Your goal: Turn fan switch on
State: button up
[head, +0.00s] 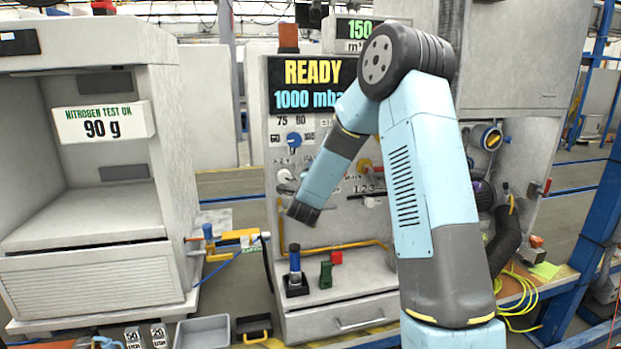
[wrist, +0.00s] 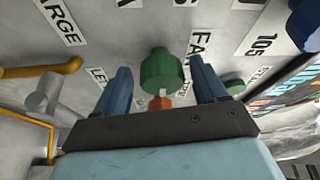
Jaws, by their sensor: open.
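A panel label starting "FA" (wrist: 198,45), partly covered by a finger, shows in the wrist view. Next to it is a round green knob (wrist: 162,70), with a small pale and orange part (wrist: 158,102) just below it in the picture. My gripper (wrist: 160,80) has its two blue fingers spread, one on each side of the green knob in the picture. Nothing is held, and I cannot tell whether the fingers touch the knob. In the head view my arm's dark end is in front of the grey charging panel (head: 283,235) and hides part of its controls.
A second green control (wrist: 234,87) lies right of the right finger, and a blue knob (wrist: 305,22) at the upper right. A grey lever (wrist: 45,95) and yellow pipe (wrist: 40,70) are at the left. The station display (head: 308,85) reads READY and 1000.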

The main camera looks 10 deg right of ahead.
jog(key=shift+s, duration=0.1)
jog(key=v, duration=1.3)
jog(key=shift+s+a, duration=0.2)
jog(key=shift+s, duration=0.05)
jog(key=s+a+r+n+g+y, duration=0.3)
jog(key=s+r+n+g+y, duration=0.2)
jog(key=s+r+n+y, duration=0.55)
jog(key=s+d+n+g+h, duration=0.1)
jog(key=s+d+n+g, duration=0.1)
jog(key=s, duration=0.6)
jog(key=s+d+n+g+h, duration=0.1)
jog(key=s+n, duration=0.3)
jog(key=s, duration=0.5)
jog(key=s+d+n+g+h, duration=0.1)
jog(key=s+d+n+g, duration=0.2)
jog(key=s, duration=0.5)
jog(key=shift+s+d+r+n+g, duration=0.3)
jog(key=shift+n+g, duration=0.1)
jog(key=shift+n, duration=0.15)
jog(key=shift+h, duration=0.25)
